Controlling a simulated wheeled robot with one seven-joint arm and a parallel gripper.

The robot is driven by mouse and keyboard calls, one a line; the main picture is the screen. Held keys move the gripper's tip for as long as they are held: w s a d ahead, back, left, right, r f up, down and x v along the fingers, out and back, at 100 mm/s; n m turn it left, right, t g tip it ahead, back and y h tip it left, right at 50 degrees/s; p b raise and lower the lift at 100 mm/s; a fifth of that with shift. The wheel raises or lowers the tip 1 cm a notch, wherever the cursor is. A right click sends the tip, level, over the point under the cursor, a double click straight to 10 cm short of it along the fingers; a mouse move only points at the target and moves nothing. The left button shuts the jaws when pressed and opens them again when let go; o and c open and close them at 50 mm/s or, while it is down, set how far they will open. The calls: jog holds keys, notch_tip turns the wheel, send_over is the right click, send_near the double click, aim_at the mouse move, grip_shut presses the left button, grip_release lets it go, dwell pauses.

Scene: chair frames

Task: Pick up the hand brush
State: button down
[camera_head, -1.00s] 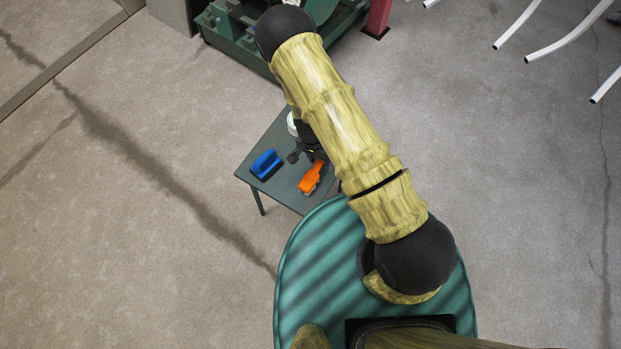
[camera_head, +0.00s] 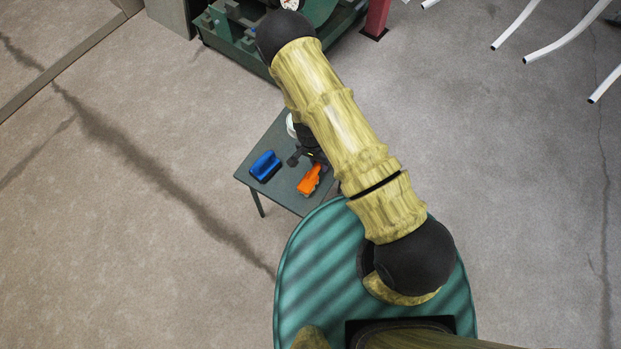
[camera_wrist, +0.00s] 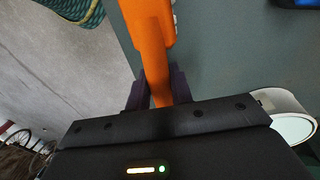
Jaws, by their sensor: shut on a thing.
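The orange long-handled thing (camera_head: 309,182), which looks like the hand brush, is at the near side of the small dark green table (camera_head: 287,191). In the wrist view its orange handle (camera_wrist: 150,30) runs down between the two dark fingers of my gripper (camera_wrist: 158,88), with small pale bits along its right side. My gripper is shut on this handle. In the head view my gripper (camera_head: 312,161) is mostly hidden under my arm, at the upper end of the orange thing. I cannot tell whether the orange thing still touches the table.
A blue block-like thing with a raised grip (camera_head: 265,166) stands on the table to the left. A white round thing (camera_head: 291,126) is at the back, partly behind my arm; a white-rimmed thing (camera_wrist: 292,127) shows beside my gripper. Green machinery (camera_head: 235,38) stands beyond. Floor at left is clear.

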notch_tip(320, 180, up, 10)
jog(key=shift+r, duration=0.1)
dwell(0.5)
dwell(0.4)
jog(key=c, duration=2.1)
grip_release()
jog(key=w+d+n+p, duration=0.1)
jog(key=d+p, duration=0.1)
jog(key=d+n+p, duration=0.1)
jog(key=d+p, duration=0.1)
jog(key=w+d+p, duration=0.1)
jog(key=d+p, duration=0.1)
jog(key=shift+w+n+h, duration=0.3)
jog(key=shift+w+n, duration=0.05)
jog(key=shift+n, duration=0.05)
jog(key=d+n+p, duration=0.1)
jog(key=d, duration=0.1)
jog(key=w+d+f+n+p, duration=0.1)
jog(key=p, duration=0.1)
jog(key=d+f+n+t+p, duration=0.1)
jog(key=d, duration=0.1)
jog(key=shift+w+d+f+n+p, duration=0.2)
jog(key=shift+d+n+p, duration=0.1)
jog(key=shift+n+p, duration=0.1)
